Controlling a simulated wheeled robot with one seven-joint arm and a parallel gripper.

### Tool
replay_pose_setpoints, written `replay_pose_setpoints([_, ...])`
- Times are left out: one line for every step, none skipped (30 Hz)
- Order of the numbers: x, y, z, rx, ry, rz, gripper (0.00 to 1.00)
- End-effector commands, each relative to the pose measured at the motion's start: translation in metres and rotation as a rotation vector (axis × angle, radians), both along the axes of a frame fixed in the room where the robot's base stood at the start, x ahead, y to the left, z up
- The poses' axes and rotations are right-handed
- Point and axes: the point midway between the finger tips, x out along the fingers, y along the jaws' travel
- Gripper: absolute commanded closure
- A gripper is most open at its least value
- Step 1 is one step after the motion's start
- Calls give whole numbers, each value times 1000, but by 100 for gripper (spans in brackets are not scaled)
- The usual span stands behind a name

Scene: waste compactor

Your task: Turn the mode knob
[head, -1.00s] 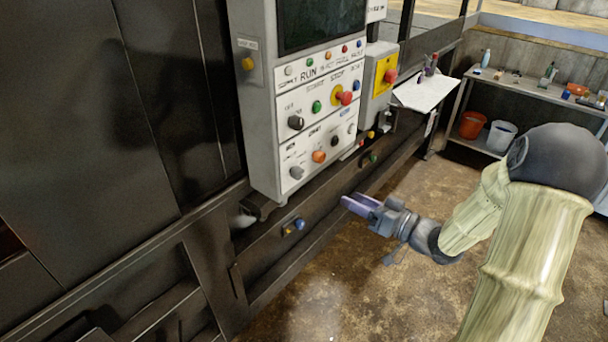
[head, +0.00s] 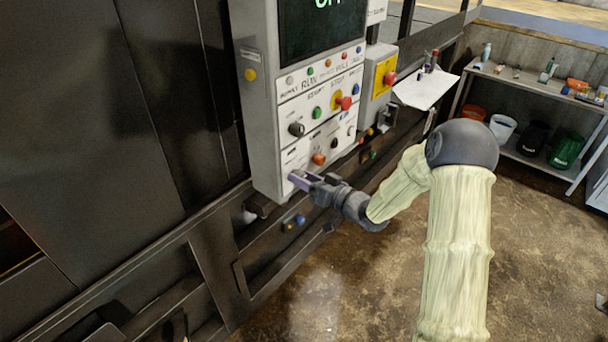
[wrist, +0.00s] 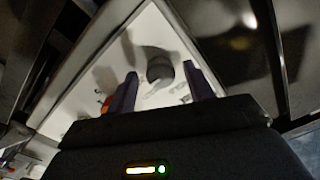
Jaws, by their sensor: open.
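A light grey control panel (head: 263,120) stands on the dark machine, with several knobs and buttons. My gripper (head: 298,180) is open at its lower left corner. In the wrist view, a grey knob (wrist: 160,66) shows ahead between the two purple fingers of my gripper (wrist: 160,72). I cannot tell whether the fingers are beside it or still short of it; no contact shows. In the head view my gripper hides this lower-left knob. A dark knob (head: 296,129) sits above it. The labels are too small to tell which is the mode knob.
An orange button (head: 319,159) lies just right of and above my gripper. A red button (head: 345,103) and a yellow box with a red button (head: 390,77) are farther right. A dark ledge (head: 260,208) runs below the panel. The floor (head: 320,300) is clear.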

Motion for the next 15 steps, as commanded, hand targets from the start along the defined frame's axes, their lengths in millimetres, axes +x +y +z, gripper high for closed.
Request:
replay_pose_setpoints([1, 2, 0, 1, 1, 0, 48])
replay_pose_setpoints([2, 3, 0, 1, 1, 0, 48])
replay_pose_setpoints([2, 3, 0, 0, 0, 0, 48])
replay_pose_setpoints([2, 3, 0, 0, 0, 1, 48])
replay_pose_setpoints([2, 3, 0, 0, 0, 1, 48])
replay_pose_setpoints([2, 3, -1, 0, 0, 1, 48])
replay_pose_setpoints([1, 3, 0, 0, 0, 1, 48])
replay_pose_setpoints([1, 3, 0, 0, 0, 1, 48])
replay_pose_setpoints([1, 3, 0, 1, -1, 2, 50])
replay_pose_setpoints([1, 3, 0, 1, -1, 2, 56])
replay_pose_setpoints([1, 3, 0, 1, -1, 2, 62])
replay_pose_setpoints([1, 4, 0, 0, 0, 2, 69])
replay_pose_setpoints([1, 4, 0, 0, 0, 2, 75])
replay_pose_setpoints([1, 3, 0, 0, 0, 2, 81])
replay_pose_setpoints([1, 3, 0, 0, 0, 2, 89])
